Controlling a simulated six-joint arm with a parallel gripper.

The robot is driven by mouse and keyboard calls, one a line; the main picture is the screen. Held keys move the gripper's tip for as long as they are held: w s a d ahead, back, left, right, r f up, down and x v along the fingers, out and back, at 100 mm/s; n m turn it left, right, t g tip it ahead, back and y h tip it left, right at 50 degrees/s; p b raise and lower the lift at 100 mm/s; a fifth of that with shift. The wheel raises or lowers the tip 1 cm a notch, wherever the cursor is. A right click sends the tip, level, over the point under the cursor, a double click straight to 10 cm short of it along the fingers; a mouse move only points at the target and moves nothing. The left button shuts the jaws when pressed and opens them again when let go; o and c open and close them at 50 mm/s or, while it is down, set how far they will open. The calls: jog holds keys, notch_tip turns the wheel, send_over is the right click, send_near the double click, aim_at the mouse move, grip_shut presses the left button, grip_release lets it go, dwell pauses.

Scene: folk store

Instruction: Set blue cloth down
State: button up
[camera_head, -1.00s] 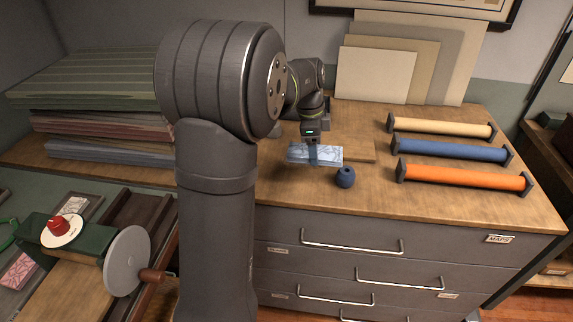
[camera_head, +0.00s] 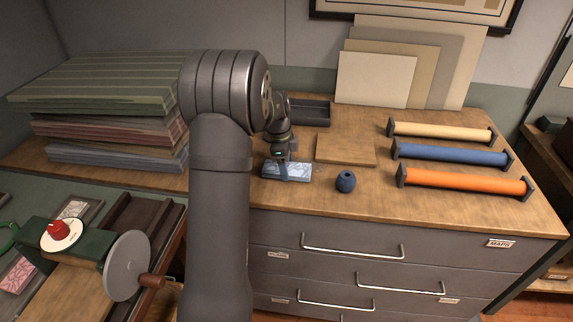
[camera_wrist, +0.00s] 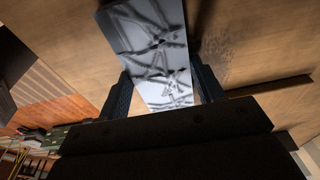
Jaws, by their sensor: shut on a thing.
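My gripper (camera_head: 281,170) points down and is shut on the cloth. In the wrist view the cloth (camera_wrist: 150,45) runs between the two fingers of my gripper (camera_wrist: 162,90), and its near end is hidden by the gripper body. I cannot tell whether the cloth touches the wood.
A thin wooden board (camera_head: 346,149) lies right of the cloth, with a dark tray (camera_head: 308,113) behind it. Beige, blue and orange rolls (camera_head: 466,183) lie at the right. Stacked folded fabrics (camera_head: 110,140) stand at the left. Bare wood (camera_head: 350,208) lies in front of the round object.

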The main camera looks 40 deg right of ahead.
aim_at(289, 169)
jog(key=shift+f, duration=0.1)
jog(key=o, duration=1)
jog(key=r, duration=0.4)
jog(key=w+a+r, duration=0.1)
jog(key=r, duration=0.7)
jog(key=shift+w+a+r, duration=0.1)
jog(key=shift+w+a, duration=0.05)
jog(key=f, duration=0.4)
jog(key=s+d+f, duration=0.1)
jog(key=f, duration=0.6)
jog(key=shift+s+d+f, duration=0.15)
jog(key=shift+f, duration=0.15)
jog(key=shift+r, duration=1.8)
